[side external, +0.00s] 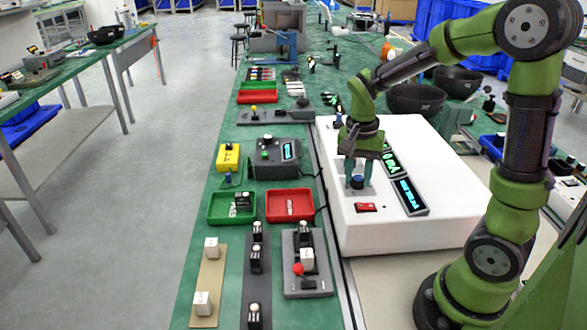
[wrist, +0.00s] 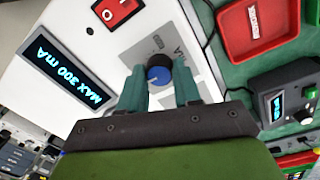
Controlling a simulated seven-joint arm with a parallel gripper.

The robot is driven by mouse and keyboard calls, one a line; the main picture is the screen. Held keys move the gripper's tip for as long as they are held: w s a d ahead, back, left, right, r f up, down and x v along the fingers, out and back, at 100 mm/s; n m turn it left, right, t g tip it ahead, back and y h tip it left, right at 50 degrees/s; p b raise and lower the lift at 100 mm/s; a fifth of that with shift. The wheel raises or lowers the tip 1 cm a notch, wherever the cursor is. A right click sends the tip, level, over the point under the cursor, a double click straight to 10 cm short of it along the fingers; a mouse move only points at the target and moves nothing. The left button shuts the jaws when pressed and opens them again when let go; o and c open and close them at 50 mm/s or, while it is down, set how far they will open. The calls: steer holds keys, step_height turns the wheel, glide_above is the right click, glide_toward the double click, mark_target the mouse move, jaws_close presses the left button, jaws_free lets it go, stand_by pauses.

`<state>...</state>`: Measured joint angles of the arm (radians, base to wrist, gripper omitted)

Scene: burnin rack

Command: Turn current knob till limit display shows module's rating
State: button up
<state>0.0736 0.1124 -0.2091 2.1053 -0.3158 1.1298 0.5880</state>
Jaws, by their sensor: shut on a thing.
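The current knob (wrist: 158,74), black with a blue cap, stands on a grey panel plate of the white bench unit (side external: 400,130). It also shows in the side view (side external: 357,182). My gripper (wrist: 160,86) points down over it, its teal fingers shut on the knob's sides; it also shows in the side view (side external: 358,174). The limit display (wrist: 65,75) reads MAX 300 mA in cyan; it also shows in the side view (side external: 410,196). Another display (side external: 391,163) shows green figures ending in 0 mA, partly hidden by my arm. A module (side external: 307,258) sits in a grey fixture (side external: 305,280); its rating is too small to read.
A red rocker switch (side external: 366,207) lies close in front of the knob. Left of the unit are a red tray (side external: 290,218), a green tray (side external: 216,210) holding a dark module, and a grey device (side external: 277,160) with a small display. Black bowls (side external: 415,100) stand behind.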

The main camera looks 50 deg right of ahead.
mark_target(354, 178)
steer(key=shift+r+n, duration=0.1)
steer(key=shift+n, duration=2.1)
steer(key=o, duration=1.1)
steer(key=shift+c, duration=0.2)
step_height(354, 178, up, 17)
steer(key=shift+w+a, duration=0.25)
steer(key=shift+a, duration=0.05)
